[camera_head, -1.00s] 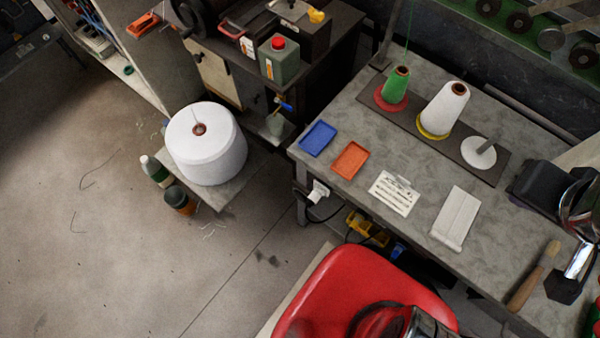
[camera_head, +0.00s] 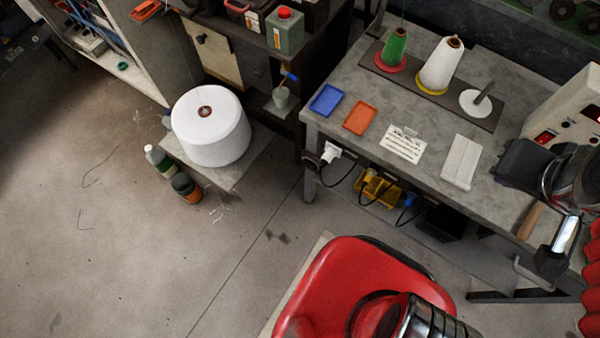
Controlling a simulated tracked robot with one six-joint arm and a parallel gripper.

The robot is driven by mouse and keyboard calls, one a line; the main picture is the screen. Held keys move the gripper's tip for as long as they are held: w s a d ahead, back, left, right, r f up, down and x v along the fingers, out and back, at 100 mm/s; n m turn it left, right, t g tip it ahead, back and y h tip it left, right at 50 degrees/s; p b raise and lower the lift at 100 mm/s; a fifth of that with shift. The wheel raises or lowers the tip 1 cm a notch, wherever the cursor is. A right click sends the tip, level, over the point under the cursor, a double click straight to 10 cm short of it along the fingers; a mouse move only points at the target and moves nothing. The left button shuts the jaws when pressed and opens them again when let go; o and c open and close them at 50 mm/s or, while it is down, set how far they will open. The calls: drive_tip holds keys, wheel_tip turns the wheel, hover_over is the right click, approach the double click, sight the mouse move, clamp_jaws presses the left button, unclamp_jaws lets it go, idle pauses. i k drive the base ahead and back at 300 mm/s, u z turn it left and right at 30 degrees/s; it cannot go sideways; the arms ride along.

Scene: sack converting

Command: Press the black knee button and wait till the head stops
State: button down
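I cannot surely make out the black knee button. The grey workbench (camera_head: 345,110) fills the upper right, and a dark boxy shape (camera_head: 446,222) shows in the shadow under it. A black-and-chrome assembly at the right edge looks like my gripper (camera_head: 538,213).
A red seat-like shape (camera_head: 330,285) fills the bottom middle. A cream control box (camera_head: 570,110) with a red display stands on the bench's right. Cones, blue and orange trays (camera_head: 360,118) and a wooden handle (camera_head: 530,221) lie on the bench. The left floor (camera_head: 110,240) is mostly clear.

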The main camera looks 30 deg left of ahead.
sight(310, 165)
drive_tip(key=k, duration=1.4)
drive_tip(key=u, duration=1.7)
drive_tip(key=i, duration=1)
